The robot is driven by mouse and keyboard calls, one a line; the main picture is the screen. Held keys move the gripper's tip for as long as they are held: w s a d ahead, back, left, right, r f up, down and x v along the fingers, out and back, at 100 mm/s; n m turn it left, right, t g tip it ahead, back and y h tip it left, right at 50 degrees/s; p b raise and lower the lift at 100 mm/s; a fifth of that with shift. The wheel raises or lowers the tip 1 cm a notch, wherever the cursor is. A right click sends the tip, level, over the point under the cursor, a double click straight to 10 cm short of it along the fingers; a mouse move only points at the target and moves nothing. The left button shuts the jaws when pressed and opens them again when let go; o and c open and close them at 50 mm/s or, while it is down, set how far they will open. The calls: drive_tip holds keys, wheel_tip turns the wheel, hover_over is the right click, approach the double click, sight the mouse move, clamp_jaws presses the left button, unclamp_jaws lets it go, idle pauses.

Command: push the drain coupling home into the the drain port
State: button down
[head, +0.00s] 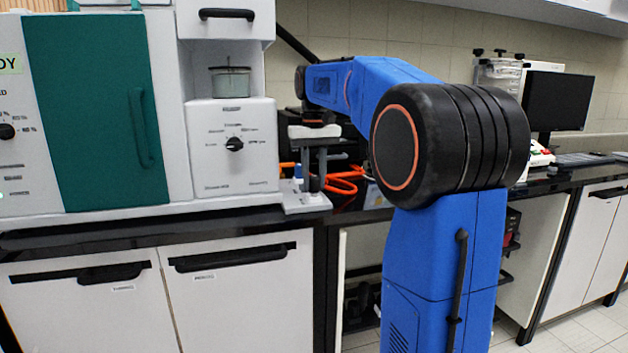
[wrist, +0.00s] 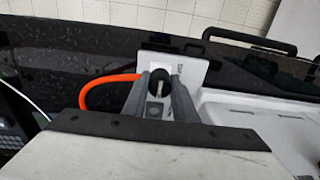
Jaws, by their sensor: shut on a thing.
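My gripper (wrist: 159,88) is shut on the drain coupling (wrist: 159,80), a dark rounded piece between its two grey fingers, with an orange hose (wrist: 98,82) curving off to the left. Just beyond and around the coupling is a white plate (wrist: 187,70) on the bench edge. In the head view my gripper (head: 313,184) points down over the same white plate (head: 306,204), beside the white machine. The drain port itself is not clearly visible; the coupling and fingers cover that area. I cannot tell whether the coupling is seated or only touching.
The white machine (head: 232,165) with a knob and glass vessel stands left of my gripper, close to it. Orange tubing (head: 345,183) lies behind on the black bench (head: 150,229). A monitor (head: 558,100) stands far right. Drawers with black handles are below.

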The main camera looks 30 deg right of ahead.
sight(314, 176)
drive_tip(key=shift+f, duration=0.45)
drive_tip(key=c, duration=1.4)
unclamp_jaws()
drive_tip(key=shift+o, duration=0.2)
wheel_tip(314, 176, up, 17)
drive_tip(key=shift+r, duration=0.2)
drive_tip(key=s+a+f+n+t, duration=0.1)
drive_tip(key=s+a+f, duration=0.4)
drive_tip(key=s+f, duration=0.5)
drive_tip(key=s+a+f+n+t, duration=0.1)
drive_tip(key=s+a+f, duration=0.4)
drive_tip(key=s+f, duration=0.5)
drive_tip(key=s+a+f+n+t, duration=0.1)
drive_tip(key=s+a+f, duration=0.4)
drive_tip(key=s+f, duration=0.5)
wheel_tip(314, 176, down, 9)
drive_tip(key=shift+a+r+t, duration=0.15)
drive_tip(key=shift+a+t, duration=0.25)
drive_tip(key=shift+t, duration=0.5)
